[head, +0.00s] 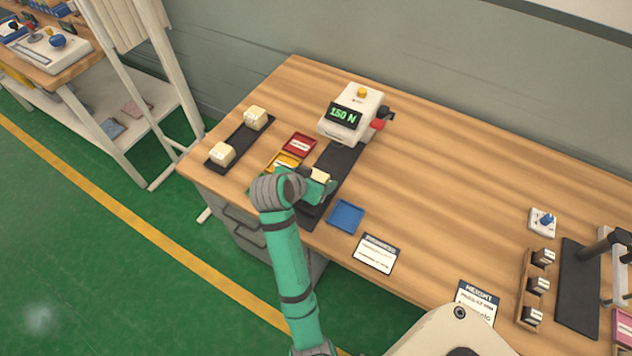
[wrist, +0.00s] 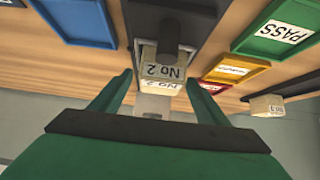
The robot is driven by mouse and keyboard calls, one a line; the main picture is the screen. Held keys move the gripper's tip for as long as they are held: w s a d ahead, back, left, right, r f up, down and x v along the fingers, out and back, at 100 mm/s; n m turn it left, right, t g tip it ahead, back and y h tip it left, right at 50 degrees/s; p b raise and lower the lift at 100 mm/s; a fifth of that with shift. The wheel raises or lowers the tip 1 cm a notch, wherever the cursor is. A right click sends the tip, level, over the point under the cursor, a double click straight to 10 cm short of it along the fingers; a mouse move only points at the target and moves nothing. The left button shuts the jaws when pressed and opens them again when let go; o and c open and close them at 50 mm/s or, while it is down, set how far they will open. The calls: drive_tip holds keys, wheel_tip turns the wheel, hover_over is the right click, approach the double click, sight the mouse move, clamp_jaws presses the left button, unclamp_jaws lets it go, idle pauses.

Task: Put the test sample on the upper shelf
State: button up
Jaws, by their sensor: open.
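A cream block (head: 320,176) labelled "No 2" sits at the front part of the dark strip before the force tester; I take it for the test sample. It also shows in the wrist view (wrist: 163,72). My gripper (head: 321,187) is at the block. In the wrist view my gripper (wrist: 160,92) is open, with one green finger on each side of the block and visible gaps between. Part of the block is hidden behind my arm in the head view. I cannot identify an upper shelf for certain; a bench (head: 70,72) with a lower shelf (head: 120,112) stands at upper left.
The force tester (head: 352,112) reads "150 N". Two cream blocks rest on a black rack (head: 240,146). The table's middle is clear.

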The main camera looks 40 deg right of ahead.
drive_tip(key=c, duration=1.2)
